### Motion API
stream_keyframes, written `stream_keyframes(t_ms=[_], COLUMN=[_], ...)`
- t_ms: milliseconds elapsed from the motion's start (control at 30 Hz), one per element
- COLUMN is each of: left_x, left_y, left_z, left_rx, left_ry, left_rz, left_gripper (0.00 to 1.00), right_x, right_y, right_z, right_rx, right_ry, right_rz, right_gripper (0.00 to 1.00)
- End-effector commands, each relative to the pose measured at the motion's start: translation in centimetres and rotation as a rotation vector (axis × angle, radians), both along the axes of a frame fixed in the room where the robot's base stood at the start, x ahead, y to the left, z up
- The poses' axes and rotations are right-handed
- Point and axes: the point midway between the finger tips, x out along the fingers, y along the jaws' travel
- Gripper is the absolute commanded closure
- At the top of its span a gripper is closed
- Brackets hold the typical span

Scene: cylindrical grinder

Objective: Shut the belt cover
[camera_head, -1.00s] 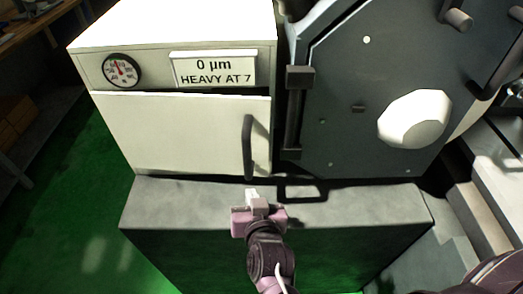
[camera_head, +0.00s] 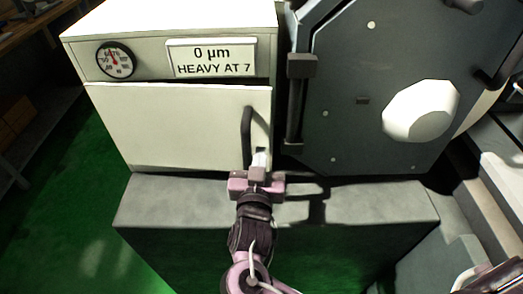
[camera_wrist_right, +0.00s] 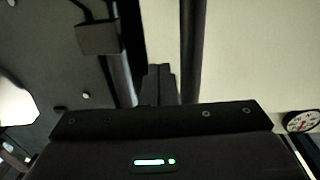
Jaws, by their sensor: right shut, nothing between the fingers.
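A dark grey, many-sided cover (camera_head: 345,110), likely the belt cover, fills the upper right of the head view. A dark hinge (camera_head: 296,100) runs along its left edge and a dark handle (camera_head: 497,72) is at its right. I cannot tell how far open it stands. It also shows at left in the right wrist view (camera_wrist_right: 50,65). My right gripper (camera_head: 261,158) is shut and empty, in front of the lower right of a white door, by the lower end of its dark handle (camera_head: 246,135). Contact is unclear. The fingers also show in the wrist view (camera_wrist_right: 158,84). My left gripper is out of view.
The white cabinet (camera_head: 170,20) bears a round gauge (camera_head: 116,60) and a "0 µm HEAVY AT 7" sign (camera_head: 212,57). A grey ledge (camera_head: 160,203) runs below. A pale knob (camera_head: 420,110) sticks out of the dark cover. Green floor lies open at left.

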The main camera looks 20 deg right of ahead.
Motion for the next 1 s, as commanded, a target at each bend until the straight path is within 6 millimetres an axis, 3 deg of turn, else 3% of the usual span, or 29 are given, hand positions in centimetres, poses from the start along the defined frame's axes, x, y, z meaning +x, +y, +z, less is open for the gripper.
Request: stream_keyframes(t_ms=[100, 267, 767, 1000], left_x=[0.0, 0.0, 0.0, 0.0], left_y=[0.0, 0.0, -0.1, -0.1], left_z=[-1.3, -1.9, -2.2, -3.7], left_rx=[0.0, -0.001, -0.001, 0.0], left_ry=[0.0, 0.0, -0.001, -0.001], left_rz=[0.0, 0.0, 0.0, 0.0], left_gripper=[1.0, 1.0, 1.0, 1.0], right_x=[1.9, 3.3, 4.1, 7.5], right_y=[-0.7, -1.3, -1.7, -3.1], right_z=[-0.2, -0.1, -0.2, -0.3], right_rx=[-0.001, 0.0, 0.001, 0.0], right_ry=[-0.004, -0.001, -0.001, -0.004], right_rz=[0.0, 0.001, 0.011, 0.099], right_gripper=[1.0, 1.0, 1.0, 1.0])
